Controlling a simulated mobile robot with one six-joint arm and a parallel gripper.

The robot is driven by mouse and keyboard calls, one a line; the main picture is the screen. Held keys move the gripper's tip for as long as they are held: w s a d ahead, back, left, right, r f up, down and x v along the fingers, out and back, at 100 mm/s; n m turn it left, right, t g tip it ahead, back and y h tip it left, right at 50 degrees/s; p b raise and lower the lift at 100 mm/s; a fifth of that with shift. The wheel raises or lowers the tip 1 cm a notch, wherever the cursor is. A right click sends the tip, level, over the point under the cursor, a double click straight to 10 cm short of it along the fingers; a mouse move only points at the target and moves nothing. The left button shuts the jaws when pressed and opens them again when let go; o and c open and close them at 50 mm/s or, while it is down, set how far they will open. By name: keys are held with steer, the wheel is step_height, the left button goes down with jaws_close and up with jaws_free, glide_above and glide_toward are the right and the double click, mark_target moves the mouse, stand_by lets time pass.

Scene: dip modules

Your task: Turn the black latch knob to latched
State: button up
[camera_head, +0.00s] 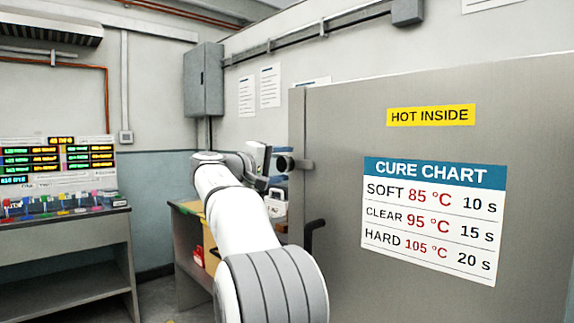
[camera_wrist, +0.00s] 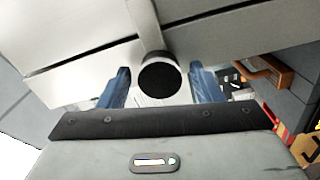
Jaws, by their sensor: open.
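The black latch knob (camera_head: 285,163) sits at the left edge of the large grey metal door (camera_head: 345,130). In the wrist view the knob (camera_wrist: 160,75) shows as a round black end on a pale mount. My gripper (camera_wrist: 159,72) is open, with one blue finger on each side of the knob and a gap visible on both sides. In the head view my gripper (camera_head: 279,166) is at the knob, its fingers partly hidden by the wrist. I cannot tell the knob's turn position from its round face.
A black door handle (camera_head: 314,236) is below the knob. A yellow "HOT INSIDE" label (camera_head: 431,115) and a cure chart (camera_head: 433,220) are on the door.

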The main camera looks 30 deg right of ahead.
steer(key=s+a, duration=0.1)
steer(key=a, duration=0.6)
steer(key=shift+a, duration=0.4)
steer(key=shift+s+p, duration=0.1)
steer(key=shift+p, duration=0.25)
